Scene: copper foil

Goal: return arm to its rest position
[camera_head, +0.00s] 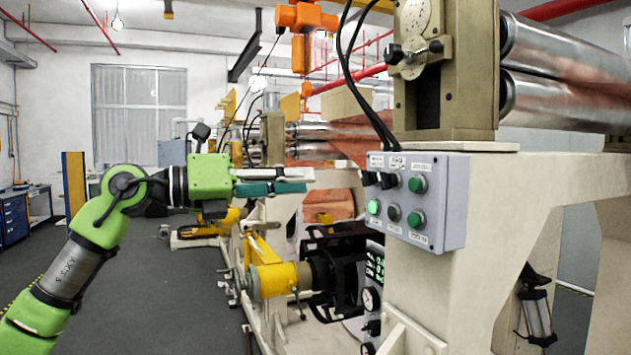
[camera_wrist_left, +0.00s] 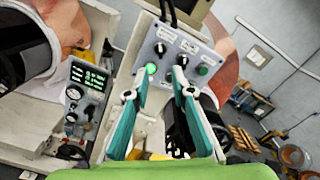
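My left arm (camera_head: 98,222), green and grey, comes in from the left of the head view and is raised, reaching right. Its gripper (camera_head: 308,180) points at the grey control panel (camera_head: 452,200) and appears a little short of it. In the left wrist view the two teal fingers of the gripper (camera_wrist_left: 165,72) lean inward, with a gap between their tips and nothing held. The panel (camera_wrist_left: 148,45) lies beyond the tips, with a lit green button (camera_wrist_left: 151,68) by the left tip. Contact with the panel cannot be told. My right gripper is not in view.
A large beige machine frame (camera_head: 560,185) with metal rollers (camera_head: 560,45) fills the right. A yellow cylinder (camera_head: 275,280) sits below the gripper. A small display box (camera_wrist_left: 85,90) shows in the left wrist view. The dark floor (camera_head: 165,300) at left is mostly clear.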

